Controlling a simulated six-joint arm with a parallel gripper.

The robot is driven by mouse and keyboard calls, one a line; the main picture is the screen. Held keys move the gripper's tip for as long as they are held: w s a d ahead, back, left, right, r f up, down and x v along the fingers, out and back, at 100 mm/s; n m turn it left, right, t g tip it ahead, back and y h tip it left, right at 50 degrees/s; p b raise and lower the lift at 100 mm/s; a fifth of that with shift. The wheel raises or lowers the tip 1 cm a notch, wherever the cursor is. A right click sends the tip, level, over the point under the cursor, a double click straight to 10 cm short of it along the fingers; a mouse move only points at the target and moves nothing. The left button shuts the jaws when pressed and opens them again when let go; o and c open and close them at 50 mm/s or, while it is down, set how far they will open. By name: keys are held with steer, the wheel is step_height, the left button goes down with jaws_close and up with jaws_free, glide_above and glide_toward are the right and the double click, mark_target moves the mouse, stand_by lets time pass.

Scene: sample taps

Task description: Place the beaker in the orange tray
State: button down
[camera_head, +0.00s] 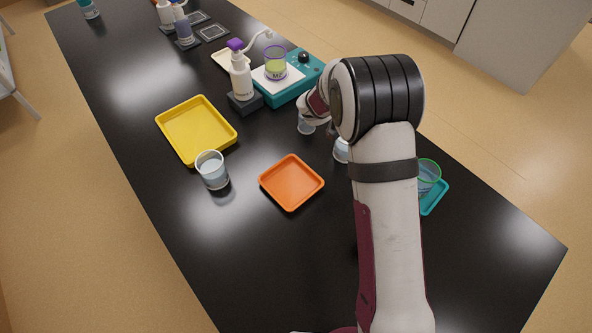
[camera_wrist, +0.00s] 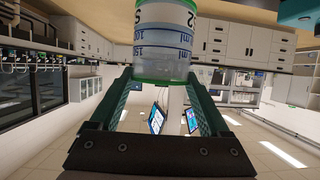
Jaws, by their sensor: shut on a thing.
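The orange tray (camera_head: 291,183) lies empty on the black bench, left of my arm in the head view. The green-rimmed beaker (camera_head: 428,174) shows just right of my arm, over or in a small teal tray; I cannot tell whether it touches it. In the wrist view a green-rimmed beaker (camera_wrist: 164,45) with a printed scale and pale liquid appears upside down, as does the room. My gripper (camera_wrist: 160,76) has its green fingers shut on it near the rim. My arm hides the gripper in the head view.
The near bench is clear.

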steer(key=s+a+r+n+t+y, duration=0.1)
steer(key=s+a, duration=0.3)
steer(key=s, duration=0.5)
steer(key=s+a, duration=0.4)
steer(key=s, duration=0.5)
steer(key=shift+w+a+f, duration=0.3)
steer(key=shift+a+f, duration=1.55)
steer(key=shift+a, duration=0.15)
steer(key=shift+w+a+f, duration=0.25)
steer(key=shift+a+f, duration=1.6)
steer(key=shift+a, duration=0.1)
steer(key=shift+w+a+f, duration=0.3)
steer(key=shift+a+f, duration=1.55)
steer(key=shift+a, duration=0.15)
jaws_free()
steer(key=shift+f, duration=0.1)
